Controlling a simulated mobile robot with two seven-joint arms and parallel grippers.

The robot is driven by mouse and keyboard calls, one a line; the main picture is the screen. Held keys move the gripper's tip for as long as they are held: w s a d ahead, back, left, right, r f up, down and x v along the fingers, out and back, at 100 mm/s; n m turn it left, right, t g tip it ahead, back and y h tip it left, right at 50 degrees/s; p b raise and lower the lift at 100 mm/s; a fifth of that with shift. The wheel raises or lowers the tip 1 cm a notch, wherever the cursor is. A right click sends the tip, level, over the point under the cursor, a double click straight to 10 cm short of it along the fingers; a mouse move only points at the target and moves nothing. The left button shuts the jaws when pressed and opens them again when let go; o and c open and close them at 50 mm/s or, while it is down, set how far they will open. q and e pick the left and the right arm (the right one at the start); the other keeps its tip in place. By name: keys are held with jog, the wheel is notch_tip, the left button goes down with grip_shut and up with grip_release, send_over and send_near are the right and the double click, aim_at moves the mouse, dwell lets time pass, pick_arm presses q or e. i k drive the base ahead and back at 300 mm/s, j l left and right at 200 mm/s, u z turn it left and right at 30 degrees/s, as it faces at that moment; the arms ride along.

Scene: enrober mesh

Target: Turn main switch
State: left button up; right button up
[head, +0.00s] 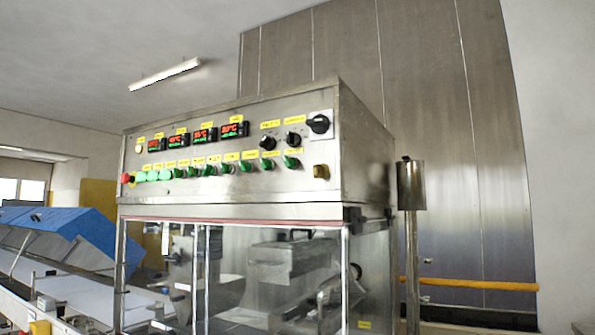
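The main switch (319,124) appears to be the large black rotary knob on a pale square plate at the upper right of the control panel. The steel control panel (222,195) is the front of the cabinet on top of the machine. Two smaller black knobs (268,143) sit to the left of the switch. The knob's exact setting is too small to tell. Neither of my grippers is in the head view, and nothing touches the switch.
Lit red displays (200,135), a row of green switches (210,170) and a red button (126,178) are on the panel. Glass doors (270,270) are below. A steel cylinder on a post (411,185) stands right of the cabinet. A blue-covered conveyor (85,230) is at left.

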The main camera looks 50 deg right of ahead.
aim_at(320, 124)
jog(key=z, duration=1.4)
jog(key=i+j+u, duration=0.1)
jog(key=j, duration=0.15)
